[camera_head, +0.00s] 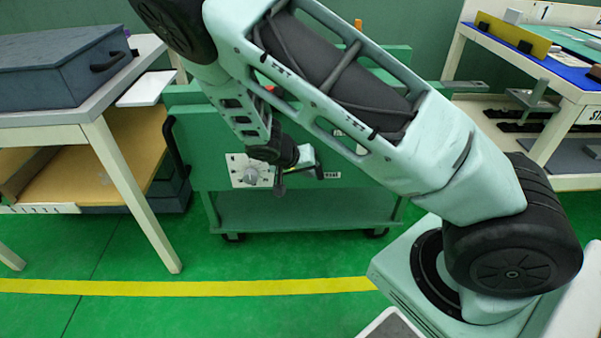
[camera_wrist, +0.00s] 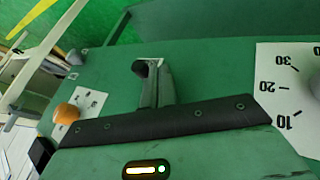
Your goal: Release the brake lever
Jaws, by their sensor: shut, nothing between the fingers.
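My gripper (camera_head: 318,171) is in front of the green cart (camera_head: 300,208) in the head view. In the wrist view its fingers (camera_wrist: 150,70) are together and empty, with the green cart panel behind them. An orange knob (camera_wrist: 66,113) on a white plate (camera_wrist: 92,101) shows at the left of the wrist view, apart from the fingers. I cannot tell whether this knob belongs to the brake lever, and no lever shows clearly. My arm hides much of the cart face in the head view.
A dial plate (camera_head: 238,171) with a grey knob (camera_head: 250,177) is left of my gripper. A table with a grey case (camera_head: 60,75) stands left, a workbench (camera_head: 560,75) right. The green floor in front is clear.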

